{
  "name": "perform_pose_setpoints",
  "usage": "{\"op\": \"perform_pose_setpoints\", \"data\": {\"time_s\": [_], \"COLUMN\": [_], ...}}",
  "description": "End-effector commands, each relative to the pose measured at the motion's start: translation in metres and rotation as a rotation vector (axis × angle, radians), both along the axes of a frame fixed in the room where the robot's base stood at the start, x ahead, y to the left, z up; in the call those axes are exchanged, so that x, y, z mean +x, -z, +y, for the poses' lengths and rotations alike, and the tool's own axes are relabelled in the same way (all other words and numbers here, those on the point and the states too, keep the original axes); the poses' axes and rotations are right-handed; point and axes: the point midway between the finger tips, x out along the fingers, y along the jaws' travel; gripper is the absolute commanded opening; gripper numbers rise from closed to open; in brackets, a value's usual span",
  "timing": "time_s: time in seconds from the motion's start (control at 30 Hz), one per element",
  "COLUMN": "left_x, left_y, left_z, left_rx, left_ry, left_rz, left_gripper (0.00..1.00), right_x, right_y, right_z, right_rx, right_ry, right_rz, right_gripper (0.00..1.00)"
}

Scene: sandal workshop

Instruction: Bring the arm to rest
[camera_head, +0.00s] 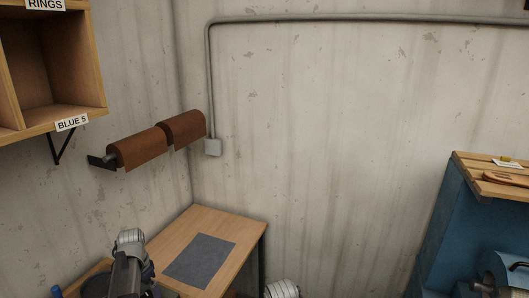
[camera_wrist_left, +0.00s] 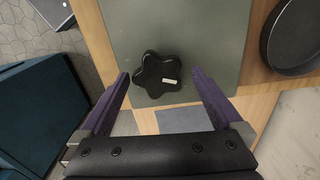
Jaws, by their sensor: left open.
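In the left wrist view my left gripper (camera_wrist_left: 158,76) is open, with its two purple fingers spread apart. A black, lobed, knob-like object (camera_wrist_left: 157,74) with a small pale label shows between the fingertips. I cannot tell how far below them it is, and nothing is clasped. It lies on a grey-green mat or board (camera_wrist_left: 205,25). In the head view part of my left arm (camera_head: 130,262) shows at the lower left, but its fingers are not visible there. My right gripper is in neither view.
A wooden table (camera_head: 205,220) with a dark grey mat (camera_head: 200,260) stands in the corner. Brown rolls (camera_head: 138,148) and a wooden shelf (camera_head: 50,118) are on the left wall. A blue cabinet (camera_head: 450,230) stands right. A dark round dish (camera_wrist_left: 292,38) is near the left gripper.

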Motion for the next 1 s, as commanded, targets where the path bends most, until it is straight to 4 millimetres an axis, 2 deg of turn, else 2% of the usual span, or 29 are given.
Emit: {"op": "perform_pose_setpoints", "data": {"time_s": [0.6, 0.8, 1.0], "left_x": [-0.0012, -0.0015, -0.0016], "left_y": [0.0, 0.0, 0.0], "left_z": [0.0002, 0.0002, 0.0001], "left_rx": [0.0, 0.0, 0.0], "left_ry": [-0.608, -0.751, -0.823], "left_rz": [0.0, 0.0, 0.0], "left_gripper": [1.0, 1.0, 1.0], "right_x": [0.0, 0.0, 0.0], "right_y": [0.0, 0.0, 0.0], "right_z": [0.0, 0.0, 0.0], "right_rx": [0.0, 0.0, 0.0], "right_ry": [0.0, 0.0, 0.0], "right_rz": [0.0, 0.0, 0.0], "right_gripper": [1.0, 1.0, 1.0]}}
